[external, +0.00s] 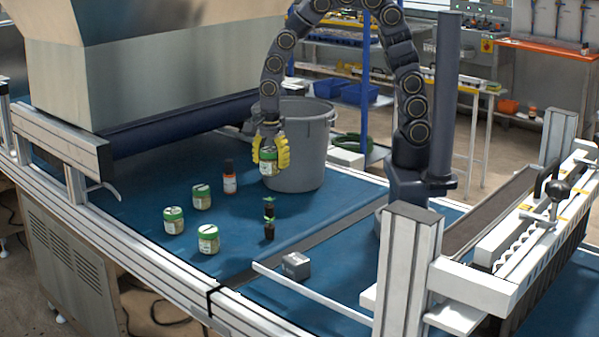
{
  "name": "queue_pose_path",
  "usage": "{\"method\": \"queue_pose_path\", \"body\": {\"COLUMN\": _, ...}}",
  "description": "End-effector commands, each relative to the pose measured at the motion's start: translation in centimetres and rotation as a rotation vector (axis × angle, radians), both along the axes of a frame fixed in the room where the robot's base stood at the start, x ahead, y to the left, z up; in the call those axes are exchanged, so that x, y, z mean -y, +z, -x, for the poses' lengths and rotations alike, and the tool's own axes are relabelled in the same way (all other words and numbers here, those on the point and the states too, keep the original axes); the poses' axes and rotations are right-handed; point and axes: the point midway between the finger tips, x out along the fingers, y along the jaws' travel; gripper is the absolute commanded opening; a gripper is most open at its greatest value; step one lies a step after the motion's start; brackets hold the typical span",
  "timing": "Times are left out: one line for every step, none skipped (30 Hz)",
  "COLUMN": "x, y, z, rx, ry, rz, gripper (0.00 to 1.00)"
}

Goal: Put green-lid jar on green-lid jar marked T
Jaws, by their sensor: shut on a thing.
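My gripper (269,156), with yellow fingers, is shut on a green-lid jar (268,168). It holds the jar upright above the blue surface, in front of the grey bin. Three more green-lid jars stand upright to the left and nearer: one at the left (174,222), one behind it (201,198) and one in front (208,240). The held jar is apart from all of them. The labels are too small to tell which jar is marked T.
A grey box (296,265) sits near the front. Blue surface (130,190) is bare around the jars.

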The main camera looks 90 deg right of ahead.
Motion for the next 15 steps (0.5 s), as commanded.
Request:
{"method": "queue_pose_path", "body": {"x": -1.2, "y": 0.7, "z": -0.4, "rx": 0.003, "ry": 0.007, "rz": -0.001, "gripper": 0.2}}
{"method": "queue_pose_path", "body": {"x": -1.8, "y": 1.1, "z": -0.6, "rx": 0.004, "ry": 0.006, "rz": -0.003, "gripper": 0.2}}
{"method": "queue_pose_path", "body": {"x": -2.5, "y": 1.4, "z": -0.8, "rx": 0.004, "ry": 0.005, "rz": -0.007, "gripper": 0.2}}
{"method": "queue_pose_path", "body": {"x": -2.8, "y": 1.6, "z": -0.9, "rx": 0.003, "ry": 0.005, "rz": -0.008, "gripper": 0.2}}
{"method": "queue_pose_path", "body": {"x": -3.1, "y": 1.6, "z": -1.1, "rx": 0.001, "ry": 0.004, "rz": -0.009, "gripper": 0.2}}
{"method": "queue_pose_path", "body": {"x": -3.4, "y": 1.6, "z": -1.5, "rx": -0.002, "ry": 0.004, "rz": -0.01, "gripper": 0.2}}
{"method": "queue_pose_path", "body": {"x": -3.5, "y": 1.4, "z": -1.8, "rx": -0.004, "ry": 0.003, "rz": -0.01, "gripper": 0.2}}
{"method": "queue_pose_path", "body": {"x": -3.6, "y": 1.2, "z": -2.2, "rx": -0.006, "ry": 0.003, "rz": -0.01, "gripper": 0.2}}
{"method": "queue_pose_path", "body": {"x": -3.7, "y": 0.9, "z": -2.9, "rx": -0.004, "ry": 0.002, "rz": -0.011, "gripper": 0.2}}
{"method": "queue_pose_path", "body": {"x": -3.8, "y": 0.6, "z": -3.6, "rx": -0.002, "ry": 0.001, "rz": -0.011, "gripper": 0.2}}
{"method": "queue_pose_path", "body": {"x": -3.9, "y": 0.3, "z": -4.2, "rx": -0.003, "ry": 0.002, "rz": -0.012, "gripper": 0.2}}
{"method": "queue_pose_path", "body": {"x": -4.0, "y": -0.1, "z": -4.9, "rx": -0.006, "ry": 0.002, "rz": -0.011, "gripper": 0.2}}
{"method": "queue_pose_path", "body": {"x": -4.1, "y": -0.4, "z": -5.6, "rx": -0.004, "ry": 0.002, "rz": -0.011, "gripper": 0.2}}
{"method": "queue_pose_path", "body": {"x": -4.2, "y": -0.6, "z": -6.3, "rx": -0.001, "ry": 0.002, "rz": -0.011, "gripper": 0.2}}
{"method": "queue_pose_path", "body": {"x": -4.3, "y": -1.0, "z": -7.0, "rx": -0.004, "ry": 0.003, "rz": -0.011, "gripper": 0.2}}
